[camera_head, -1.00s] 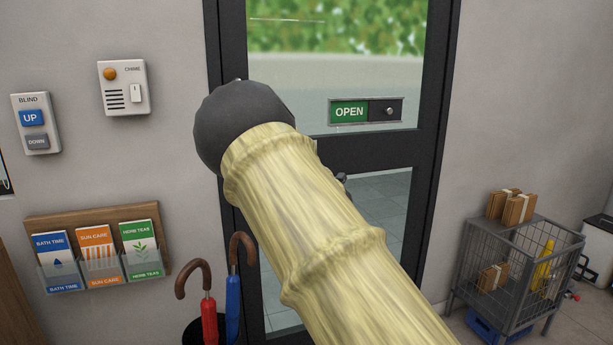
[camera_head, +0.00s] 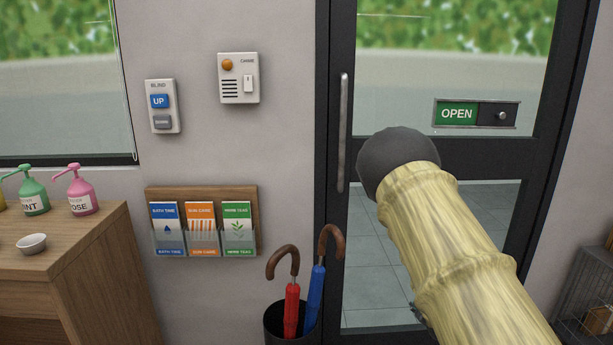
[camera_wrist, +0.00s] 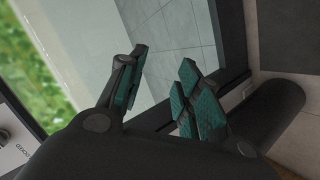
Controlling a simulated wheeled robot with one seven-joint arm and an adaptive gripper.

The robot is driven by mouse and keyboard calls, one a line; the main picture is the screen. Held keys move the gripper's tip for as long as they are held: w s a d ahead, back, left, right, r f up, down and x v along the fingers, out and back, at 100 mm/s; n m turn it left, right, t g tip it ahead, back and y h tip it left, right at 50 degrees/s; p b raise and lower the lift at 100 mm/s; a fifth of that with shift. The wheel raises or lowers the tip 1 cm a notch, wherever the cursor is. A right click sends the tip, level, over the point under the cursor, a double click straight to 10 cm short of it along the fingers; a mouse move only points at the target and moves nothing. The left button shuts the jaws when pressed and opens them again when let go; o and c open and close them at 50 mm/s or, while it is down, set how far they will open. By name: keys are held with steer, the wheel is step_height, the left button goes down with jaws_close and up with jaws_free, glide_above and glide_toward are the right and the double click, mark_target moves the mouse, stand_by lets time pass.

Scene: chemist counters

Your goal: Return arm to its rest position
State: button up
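My arm (camera_head: 455,245), a pale ridged link with a dark rounded end, reaches up from the lower right in the head view, in front of the glass door. The door's glass and dark frame lie beyond the fingers.
The glass door (camera_head: 440,165) has a handle (camera_head: 343,130) and an OPEN sign (camera_head: 476,113). An umbrella stand (camera_head: 283,325), a leaflet rack (camera_head: 202,240) and a wooden counter (camera_head: 95,262) stand to the left. A wire cage (camera_head: 590,300) is at lower right.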

steer(key=s+a+f+m+g, duration=0.25)
steer(key=s+f, duration=0.45)
steer(key=s, duration=0.5)
steer(key=s+a+f+m+g+y, duration=0.1)
steer(key=s+a+f+m+g, duration=0.15)
steer(key=s+f, duration=0.8)
steer(key=s+a+f+m+g, duration=0.25)
steer(key=s+f, duration=0.25)
steer(key=s, duration=1)
steer(key=s+a+r+m+g+y+p, duration=0.1)
steer(key=s+a+m+g, duration=0.15)
steer(key=s, duration=0.55)
steer(key=s+a+m+g, duration=0.1)
steer(key=s+a+g, duration=0.15)
steer(key=s, duration=0.55)
step_height(320, 180, up, 12)
steer(key=p, duration=1.1)
steer(key=shift+a+n+t+p, duration=0.25)
steer(key=shift+n+t+p, duration=0.05)
steer(key=shift+t+p, duration=0.15)
steer(key=shift+w, duration=0.1)
